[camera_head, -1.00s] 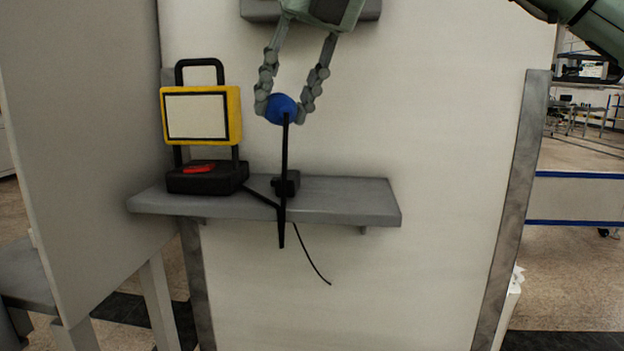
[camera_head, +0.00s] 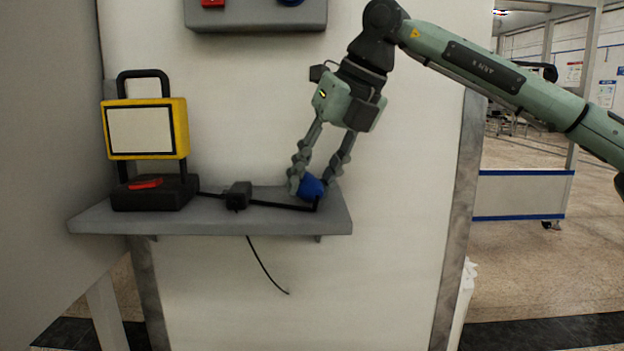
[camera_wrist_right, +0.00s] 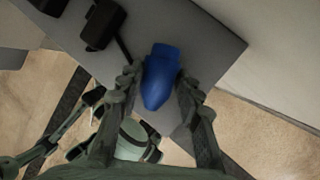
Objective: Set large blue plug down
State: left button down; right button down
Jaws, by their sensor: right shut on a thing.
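The large blue plug (camera_head: 312,187) is between the fingers of my right gripper (camera_head: 312,186), low over the right end of the grey shelf (camera_head: 190,220). A black cable runs left from the plug. In the right wrist view the blue plug (camera_wrist_right: 161,76) sits between both fingers of the right gripper (camera_wrist_right: 155,92), over the shelf top. I cannot tell whether the plug touches the shelf. My left gripper is not clearly in the head view.
A yellow-framed device (camera_head: 145,128) with a black base and red part stands on the shelf's left. A small black block (camera_head: 238,195) sits mid-shelf. A grey box (camera_head: 256,14) with red and blue parts is on the wall above. A thin cable hangs below the shelf.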

pick_arm(q)
jog(key=shift+f, duration=0.1)
pick_arm(e)
jog(key=shift+f, duration=0.2)
pick_arm(q)
jog(key=shift+f, duration=0.1)
pick_arm(e)
jog(key=shift+f, duration=0.15)
jog(key=c, duration=1.4)
grip_release()
jog(key=shift+c, duration=0.2)
jog(key=o, duration=0.4)
pick_arm(q)
jog(key=shift+w+r, duration=0.15)
jog(key=shift+r, duration=0.35)
